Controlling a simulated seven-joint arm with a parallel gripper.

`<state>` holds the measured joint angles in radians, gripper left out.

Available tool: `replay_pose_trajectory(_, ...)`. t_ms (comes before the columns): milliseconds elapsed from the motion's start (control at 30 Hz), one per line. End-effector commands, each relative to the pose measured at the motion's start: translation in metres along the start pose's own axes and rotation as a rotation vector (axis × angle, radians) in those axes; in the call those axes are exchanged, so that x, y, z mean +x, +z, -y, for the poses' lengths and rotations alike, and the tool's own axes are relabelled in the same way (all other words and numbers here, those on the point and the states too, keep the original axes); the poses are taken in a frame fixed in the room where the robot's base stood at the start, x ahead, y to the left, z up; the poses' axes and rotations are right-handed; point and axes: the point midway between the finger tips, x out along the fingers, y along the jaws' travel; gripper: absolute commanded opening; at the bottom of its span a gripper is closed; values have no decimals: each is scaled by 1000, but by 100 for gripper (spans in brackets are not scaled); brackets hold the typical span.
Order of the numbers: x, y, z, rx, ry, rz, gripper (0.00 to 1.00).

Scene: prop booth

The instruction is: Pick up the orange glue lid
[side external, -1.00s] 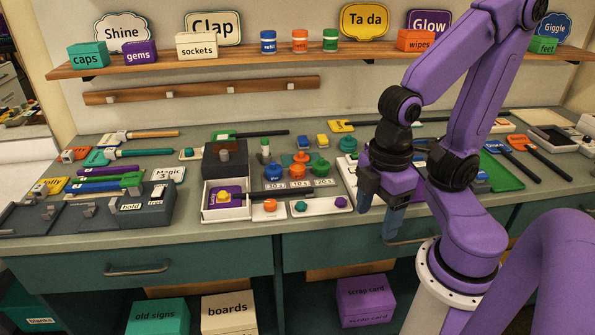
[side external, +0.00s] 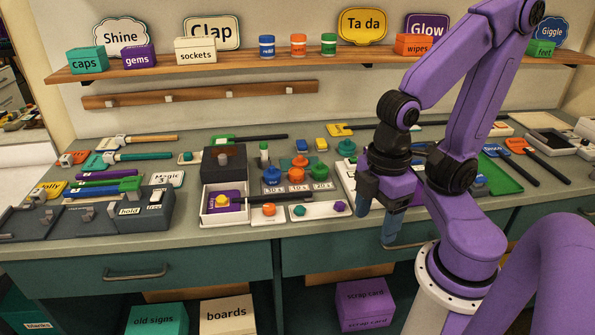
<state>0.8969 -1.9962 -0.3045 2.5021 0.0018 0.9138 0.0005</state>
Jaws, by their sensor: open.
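An orange knobbed lid (side external: 296,174) sits in the group of coloured lids at the middle of the bench, behind the "10 s" label, between a blue lid (side external: 272,175) and a green lid (side external: 319,172). I cannot read any glue marking on it. A smaller orange piece (side external: 268,210) lies on a white tile nearer the front edge. My gripper (side external: 378,222) is open and empty, pointing down at the bench's front edge, right of and nearer than the lids. It is apart from all of them.
A white tray (side external: 319,211) with green and purple pieces lies between the lids and my gripper. A white box (side external: 207,217) with a dark block behind it stands to the left. A shelf (side external: 160,63) with boxes and jars runs along the wall.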

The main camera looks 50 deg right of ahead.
Motion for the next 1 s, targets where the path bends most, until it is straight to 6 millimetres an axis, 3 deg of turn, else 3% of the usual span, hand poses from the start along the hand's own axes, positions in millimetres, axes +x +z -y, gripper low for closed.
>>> replay_pose_trajectory(467, 0, 0, 0, 0, 0, 0, 68)
replay_pose_trajectory(500, 0, 0, 0, 0, 0, 0, 81)
replay_pose_trajectory(533, 0, 0, 0, 0, 0, 0, 86)
replay_pose_trajectory(833, 0, -1, -1, 8, 0, 0, 86)
replay_pose_trajectory(1000, -5, -18, -18, 137, 9, -1, 86)
